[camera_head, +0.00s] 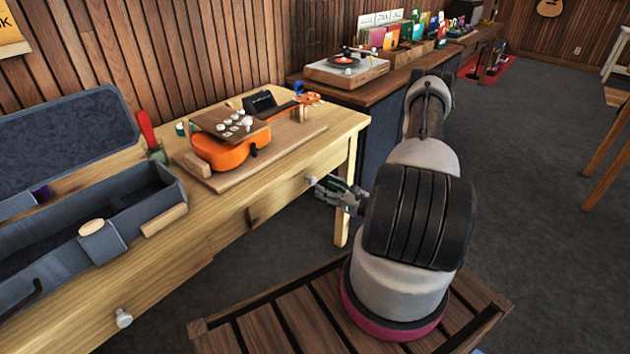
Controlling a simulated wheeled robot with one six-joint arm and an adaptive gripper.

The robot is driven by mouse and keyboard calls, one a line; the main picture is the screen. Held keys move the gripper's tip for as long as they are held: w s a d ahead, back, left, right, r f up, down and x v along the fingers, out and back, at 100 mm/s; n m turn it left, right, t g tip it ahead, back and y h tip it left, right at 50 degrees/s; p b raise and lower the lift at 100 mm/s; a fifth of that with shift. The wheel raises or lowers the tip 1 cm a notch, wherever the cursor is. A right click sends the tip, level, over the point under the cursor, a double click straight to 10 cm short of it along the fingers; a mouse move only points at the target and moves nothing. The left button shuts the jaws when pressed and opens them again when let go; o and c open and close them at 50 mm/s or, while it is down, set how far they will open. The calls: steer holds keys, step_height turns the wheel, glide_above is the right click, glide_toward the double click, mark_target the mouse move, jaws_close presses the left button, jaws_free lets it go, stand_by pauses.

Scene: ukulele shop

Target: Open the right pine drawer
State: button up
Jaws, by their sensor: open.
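The pine workbench (345,122) stands along the wall at the left. Its right drawer (282,196) has a small pale round knob (311,180) on the front. The drawer looks closed or nearly so; a small gap cannot be ruled out. My gripper (322,187) is open at the knob, with its fingertips close to it. I cannot tell whether the knob lies between the fingers or whether they touch it. The left drawer's knob (124,318) shows at the lower left.
An orange ukulele (225,152) lies on a wooden board (305,133) on the bench. An open blue-grey case (120,215) reaches the bench's front edge. A turntable (345,68) stands on the dark counter behind. Grey carpet (530,210) at the right is clear.

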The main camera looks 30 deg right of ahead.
mark_target(315, 181)
steer(key=x, duration=0.6)
steer(key=shift+w, duration=0.25)
steer(key=shift+a, duration=0.1)
jaws_close()
